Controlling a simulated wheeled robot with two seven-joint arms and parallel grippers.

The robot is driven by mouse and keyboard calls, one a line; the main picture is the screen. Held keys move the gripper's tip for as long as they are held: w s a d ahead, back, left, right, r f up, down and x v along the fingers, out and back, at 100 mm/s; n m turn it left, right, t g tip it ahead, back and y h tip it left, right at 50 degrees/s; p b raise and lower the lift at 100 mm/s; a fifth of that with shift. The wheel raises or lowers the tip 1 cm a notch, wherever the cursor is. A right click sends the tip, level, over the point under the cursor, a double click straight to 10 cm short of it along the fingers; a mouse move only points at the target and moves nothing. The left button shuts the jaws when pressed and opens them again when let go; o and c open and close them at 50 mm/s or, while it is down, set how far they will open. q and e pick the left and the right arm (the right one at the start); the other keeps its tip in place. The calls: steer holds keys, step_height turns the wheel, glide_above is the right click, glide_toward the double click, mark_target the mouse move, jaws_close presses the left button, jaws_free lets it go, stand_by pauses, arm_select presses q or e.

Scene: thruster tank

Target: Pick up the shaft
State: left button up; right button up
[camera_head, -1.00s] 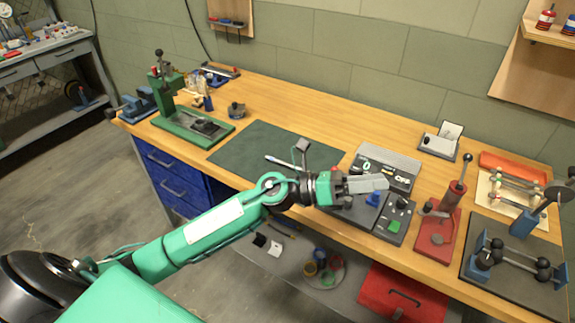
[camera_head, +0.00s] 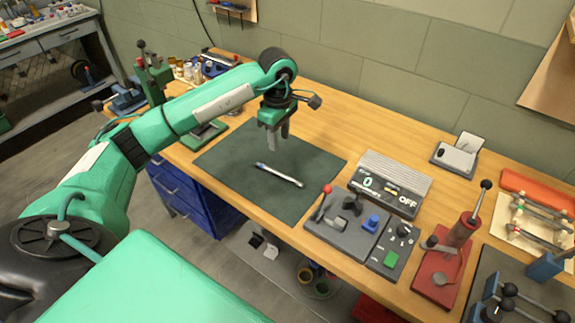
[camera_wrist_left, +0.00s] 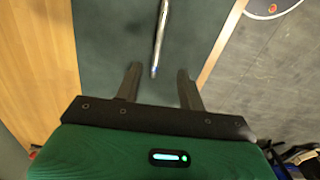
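The shaft (camera_head: 278,175) is a thin silver rod with a blue band near one end. It lies flat on the dark green mat (camera_head: 230,163) on the bench. My left gripper (camera_head: 278,142) points down above the mat, behind the shaft in the head view and apart from it. In the left wrist view the two fingers (camera_wrist_left: 158,82) are spread with nothing between them. The shaft (camera_wrist_left: 161,35) also shows there, with its near end just beyond the gap between the fingertips. My right gripper is in neither view.
Right of the mat stand a control panel with a red-knobbed lever (camera_head: 326,189), a display box reading OFF (camera_head: 395,180) and a red lever press (camera_head: 450,250). A green press (camera_head: 150,75) and small bottles are at the back left. The mat around the shaft is clear.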

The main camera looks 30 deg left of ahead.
arm_select(q)
steer(key=p, duration=0.2)
glide_toward(279, 173)
steer(key=f, duration=0.2)
steer(key=shift+s+d+f, duration=0.2)
steer(key=shift+s+f, duration=0.05)
steer(key=shift+f, duration=0.6)
steer(key=f, duration=0.1)
steer(key=f+p, duration=0.2)
steer(key=shift+w+a+f, duration=0.25)
steer(key=shift+w+f, duration=0.05)
steer(key=shift+f, duration=0.5)
jaws_close()
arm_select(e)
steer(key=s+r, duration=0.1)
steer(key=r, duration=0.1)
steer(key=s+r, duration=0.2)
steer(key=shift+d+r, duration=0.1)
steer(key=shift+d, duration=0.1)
